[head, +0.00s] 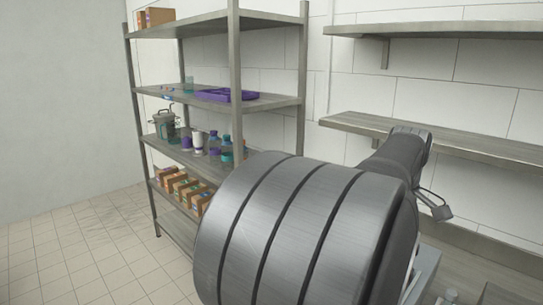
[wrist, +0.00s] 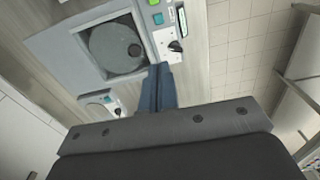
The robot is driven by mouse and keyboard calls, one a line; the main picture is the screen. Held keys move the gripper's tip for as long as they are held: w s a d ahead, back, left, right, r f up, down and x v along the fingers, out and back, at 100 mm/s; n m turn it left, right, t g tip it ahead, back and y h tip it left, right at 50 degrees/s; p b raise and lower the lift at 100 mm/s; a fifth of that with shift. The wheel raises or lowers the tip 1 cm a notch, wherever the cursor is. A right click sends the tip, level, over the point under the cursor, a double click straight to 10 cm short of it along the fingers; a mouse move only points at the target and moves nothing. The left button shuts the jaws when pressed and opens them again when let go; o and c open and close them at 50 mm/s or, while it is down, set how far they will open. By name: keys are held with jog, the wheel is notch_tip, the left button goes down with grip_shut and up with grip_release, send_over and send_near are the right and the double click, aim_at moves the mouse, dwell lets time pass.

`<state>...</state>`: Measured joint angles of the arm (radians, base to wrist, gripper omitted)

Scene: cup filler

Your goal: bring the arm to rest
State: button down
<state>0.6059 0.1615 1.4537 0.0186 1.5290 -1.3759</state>
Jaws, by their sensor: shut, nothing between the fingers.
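My gripper (wrist: 159,70) shows in the wrist view with its two blue fingers pressed together and nothing between them. Beyond the fingertips is a grey machine (wrist: 60,45) with a round dark plate in a square recess, a green button and a dark knob on a white panel. The fingertips overlap the machine's lower right edge in the picture; I cannot tell the gap between them. In the head view my grey arm fills the lower middle and right and hides much of what lies behind it; the fingers cannot be made out there.
A metal shelf rack (head: 236,110) stands at the left with a purple tray (head: 227,95), a pot (head: 164,124), bottles and cardboard boxes. Two wall shelves (head: 440,30) run along the right. The tiled floor (head: 75,245) at the left is clear.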

notch_tip(320, 180, down, 10)
notch_tip(320, 180, up, 9)
jog(key=w+m, duration=0.1)
jog(key=shift+d, duration=0.25)
jog(key=shift+w+f, duration=0.1)
dwell(1.7)
